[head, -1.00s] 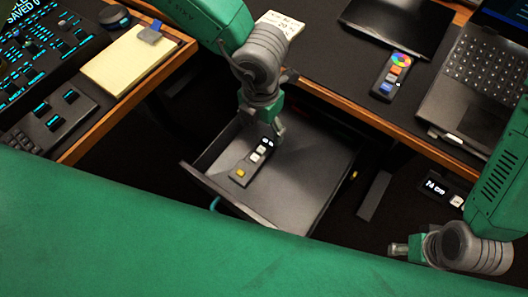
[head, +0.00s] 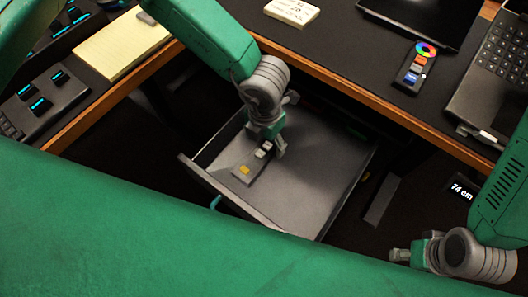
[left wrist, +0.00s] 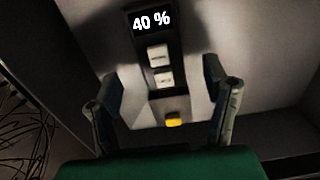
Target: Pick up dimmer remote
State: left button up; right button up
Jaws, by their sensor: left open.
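In the left wrist view, the remote (left wrist: 150,45) runs between the spread fingers of my left gripper (left wrist: 163,95), which is open. I cannot tell whether the fingers touch it. My right gripper (head: 405,255) is at the lower right, away from the drawer; its opening is unclear.
A remote with a colour wheel (head: 417,66) lies on the desk beside a laptop (head: 498,75). The wooden desk edge (head: 345,90) runs behind the drawer. The drawer's right part is mostly clear.

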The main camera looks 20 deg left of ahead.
aim_at(264, 147)
pick_arm(q)
jog(key=f, duration=0.1)
jog(key=f+b, duration=0.1)
jog(key=f, duration=0.1)
jog(key=shift+a+f, duration=0.2)
jog(key=shift+a, duration=0.05)
jog(key=shift+f+b, duration=0.35)
jog(key=shift+f, duration=0.05)
jog(key=shift+d+r, duration=0.1)
jog(key=shift+d, duration=0.35)
jog(key=shift+c, duration=1.3)
jog(key=c, duration=1)
jog(key=shift+a, duration=0.3)
jog(key=shift+c, duration=0.2)
jog(key=shift+r, duration=0.1)
